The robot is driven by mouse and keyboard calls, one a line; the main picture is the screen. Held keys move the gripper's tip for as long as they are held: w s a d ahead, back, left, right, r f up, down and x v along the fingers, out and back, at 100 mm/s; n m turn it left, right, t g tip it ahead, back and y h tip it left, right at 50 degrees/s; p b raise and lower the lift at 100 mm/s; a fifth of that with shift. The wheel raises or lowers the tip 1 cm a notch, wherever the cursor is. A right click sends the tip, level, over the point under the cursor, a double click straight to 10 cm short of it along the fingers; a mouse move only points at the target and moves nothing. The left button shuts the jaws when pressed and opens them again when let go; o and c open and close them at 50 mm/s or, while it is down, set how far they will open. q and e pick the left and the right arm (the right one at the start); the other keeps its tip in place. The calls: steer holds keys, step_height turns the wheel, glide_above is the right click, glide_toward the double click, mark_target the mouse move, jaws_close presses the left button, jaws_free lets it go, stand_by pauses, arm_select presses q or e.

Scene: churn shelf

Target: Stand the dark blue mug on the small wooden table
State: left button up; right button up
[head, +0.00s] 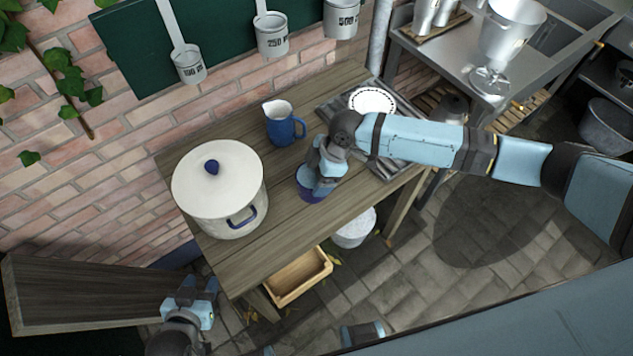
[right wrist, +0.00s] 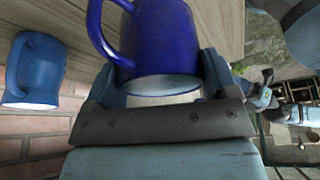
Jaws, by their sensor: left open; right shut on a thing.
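The dark blue mug (head: 311,197) is upright in my right gripper (head: 322,180), over the front part of the small wooden table (head: 285,215). The right gripper is shut on it and partly hides it in the head view. In the right wrist view the mug (right wrist: 165,40) shows between the fingers, with its pale rim towards me and its handle to the left. I cannot tell whether its base touches the tabletop. My left gripper (head: 191,292) is open and empty, low beside the table's left end.
On the table stand a white lidded pot (head: 215,200), a blue jug (head: 283,128), which also shows in the right wrist view (right wrist: 36,68), and a grey rack (head: 400,105) with a white round item (head: 372,101). A wooden crate (head: 300,277) and white bucket (head: 354,230) are below the front edge.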

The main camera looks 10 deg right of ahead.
steer(key=shift+f, duration=2.4)
steer(key=shift+f, duration=0.2)
steer(key=o, duration=1.2)
steer(key=shift+r, duration=0.1)
